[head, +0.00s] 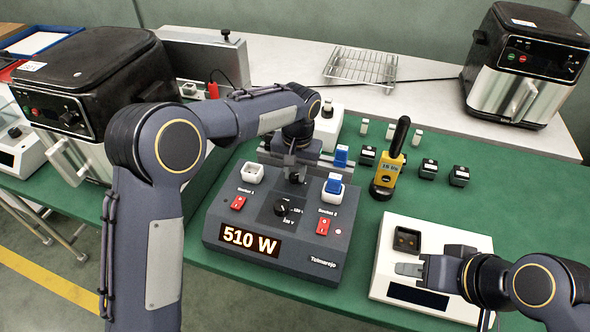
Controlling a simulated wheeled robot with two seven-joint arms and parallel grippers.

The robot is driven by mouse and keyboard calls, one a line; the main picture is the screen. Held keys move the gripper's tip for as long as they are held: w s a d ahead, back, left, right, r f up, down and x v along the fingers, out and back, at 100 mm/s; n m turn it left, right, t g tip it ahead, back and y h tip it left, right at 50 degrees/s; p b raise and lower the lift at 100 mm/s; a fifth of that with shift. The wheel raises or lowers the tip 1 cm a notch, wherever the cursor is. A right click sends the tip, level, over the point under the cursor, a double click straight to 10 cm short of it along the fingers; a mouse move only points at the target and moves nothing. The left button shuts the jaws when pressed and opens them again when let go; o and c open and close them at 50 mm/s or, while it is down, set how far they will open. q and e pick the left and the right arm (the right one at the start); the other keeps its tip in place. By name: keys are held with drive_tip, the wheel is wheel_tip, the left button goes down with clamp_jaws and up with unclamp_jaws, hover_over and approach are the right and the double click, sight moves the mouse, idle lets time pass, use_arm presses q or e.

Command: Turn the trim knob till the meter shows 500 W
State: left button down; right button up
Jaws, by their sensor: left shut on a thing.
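The meter (250,240) on the front of the dark grey socket box (300,254) reads 510 W in lit digits. The black trim knob (284,209) sits on a dark dial plate in the middle of the box's top.
Red switches (238,203) (322,226) flank the knob, with a blue plug (334,184) in the right socket. The white device (455,236) is at right. Fryers (527,65) (80,90) stand at both sides.

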sight(296, 175)
use_arm(q)
drive_tip(key=shift+n, duration=0.8)
drive_tip(key=c, duration=1.2)
unclamp_jaws()
drive_tip(key=shift+r, duration=0.1)
wheel_tip(296, 175, up, 8)
drive_tip(key=shift+d+f, duration=0.15)
